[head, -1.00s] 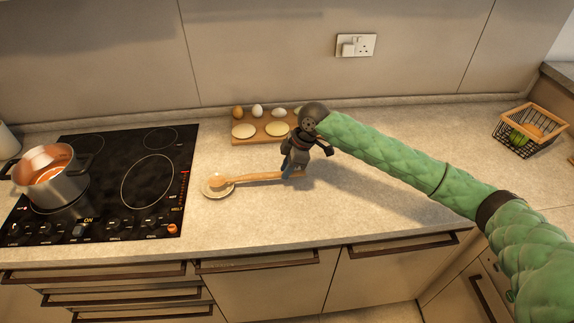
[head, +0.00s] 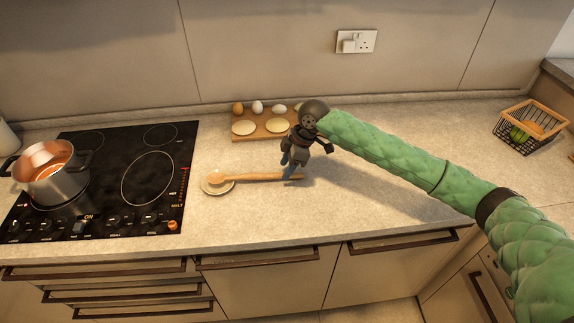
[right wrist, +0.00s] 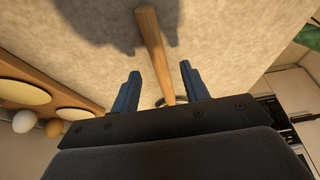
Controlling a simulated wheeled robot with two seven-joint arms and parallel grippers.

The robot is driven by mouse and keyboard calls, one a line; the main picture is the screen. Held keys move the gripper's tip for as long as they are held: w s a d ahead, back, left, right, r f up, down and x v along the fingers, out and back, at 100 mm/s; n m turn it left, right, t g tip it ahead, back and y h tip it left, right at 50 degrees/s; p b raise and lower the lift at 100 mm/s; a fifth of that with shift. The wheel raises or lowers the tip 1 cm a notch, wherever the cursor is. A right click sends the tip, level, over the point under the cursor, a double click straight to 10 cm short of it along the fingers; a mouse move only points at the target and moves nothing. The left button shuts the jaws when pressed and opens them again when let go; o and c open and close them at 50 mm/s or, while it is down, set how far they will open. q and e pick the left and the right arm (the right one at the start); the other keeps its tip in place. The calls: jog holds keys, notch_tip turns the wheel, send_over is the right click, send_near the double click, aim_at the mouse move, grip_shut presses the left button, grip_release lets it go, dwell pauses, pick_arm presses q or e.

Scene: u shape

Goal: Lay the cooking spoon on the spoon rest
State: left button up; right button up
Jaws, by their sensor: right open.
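The wooden cooking spoon (head: 250,177) lies with its bowl on the small round spoon rest (head: 217,188), left of my right gripper. Its handle reaches right across the counter toward the gripper. My right gripper (head: 290,171) is open at the handle end. In the right wrist view, the spoon handle (right wrist: 153,50) runs between the two blue fingers (right wrist: 160,92), with a gap on each side. The spoon rest is mostly hidden there behind the gripper body. My left gripper is not in view.
A wooden board (head: 262,136) with eggs and flat rounds stands behind the gripper. A black hob (head: 120,190) with a copper pot (head: 52,180) is at the left. A wire basket (head: 528,130) is at the far right. The front middle counter is clear.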

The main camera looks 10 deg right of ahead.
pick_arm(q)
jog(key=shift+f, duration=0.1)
pick_arm(e)
jog(key=shift+r, duration=0.1)
jog(key=shift+d+r, duration=0.15)
jog(key=shift+r, duration=0.1)
jog(key=b+v, duration=0.2)
jog(key=v, duration=0.3)
jog(key=shift+d+r, duration=0.1)
jog(key=shift+r, duration=0.15)
pick_arm(q)
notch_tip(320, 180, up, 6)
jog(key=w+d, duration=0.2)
jog(key=shift+b, duration=0.4)
pick_arm(e)
jog(key=shift+d+r, duration=0.25)
jog(key=shift+r, duration=0.45)
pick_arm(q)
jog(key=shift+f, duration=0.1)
pick_arm(e)
jog(key=shift+r, duration=0.15)
